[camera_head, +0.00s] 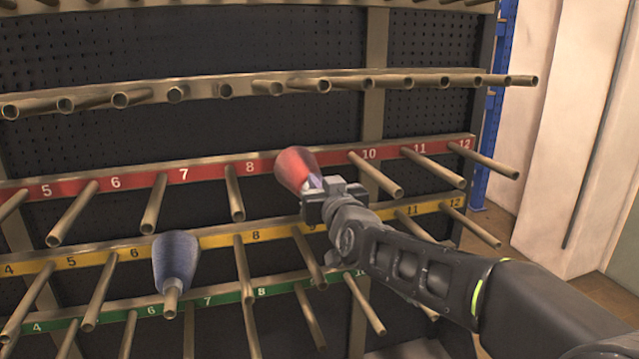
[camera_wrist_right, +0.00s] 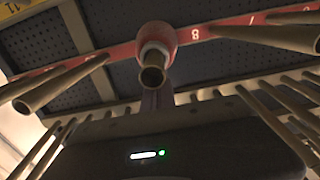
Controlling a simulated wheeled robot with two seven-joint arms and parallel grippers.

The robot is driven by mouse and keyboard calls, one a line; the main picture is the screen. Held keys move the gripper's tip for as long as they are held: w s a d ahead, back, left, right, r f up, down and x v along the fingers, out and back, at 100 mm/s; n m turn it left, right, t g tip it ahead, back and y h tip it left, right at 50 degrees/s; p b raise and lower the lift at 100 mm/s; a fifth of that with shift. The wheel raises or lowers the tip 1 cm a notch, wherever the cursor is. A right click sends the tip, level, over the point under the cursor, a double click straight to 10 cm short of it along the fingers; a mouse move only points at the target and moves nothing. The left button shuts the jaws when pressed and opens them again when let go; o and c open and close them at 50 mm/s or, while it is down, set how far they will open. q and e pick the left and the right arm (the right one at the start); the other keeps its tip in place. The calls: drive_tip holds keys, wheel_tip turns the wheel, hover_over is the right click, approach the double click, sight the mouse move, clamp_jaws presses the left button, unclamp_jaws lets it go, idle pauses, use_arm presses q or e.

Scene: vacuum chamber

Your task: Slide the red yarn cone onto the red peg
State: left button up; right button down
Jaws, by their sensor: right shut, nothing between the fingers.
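The red yarn cone (camera_head: 297,168) sits on the red-labelled row, between the labels 8 and 10. In the right wrist view, the red cone (camera_wrist_right: 158,36) is around a metal peg (camera_wrist_right: 152,76), whose open end sticks out of it toward the camera. The peg's own number is hidden. My right gripper (camera_head: 326,190) is shut and empty, just in front of the cone's near end, and hides part of it. I cannot tell whether it touches the cone or peg. My left gripper is out of view.
A blue yarn cone (camera_head: 175,262) sits on a peg of the yellow row (camera_head: 215,240), below left. Bare pegs of the red row (camera_head: 210,172), the green row (camera_head: 232,296) and an upper row (camera_head: 225,88) stick out around my right arm. Open floor lies at the right.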

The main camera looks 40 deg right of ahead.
drive_tip(key=shift+x, duration=1.45)
drive_tip(key=shift+s+a+f, duration=0.15)
drive_tip(key=shift+s+a, duration=0.05)
drive_tip(key=shift+s, duration=0.25)
drive_tip(key=shift+b+v, duration=0.3)
drive_tip(key=shift+v, duration=0.7)
drive_tip(key=shift+s, duration=0.15)
drive_tip(key=shift+s+a, duration=0.1)
drive_tip(key=shift+s, duration=0.15)
drive_tip(key=b+v, duration=0.2)
drive_tip(key=v, duration=0.5)
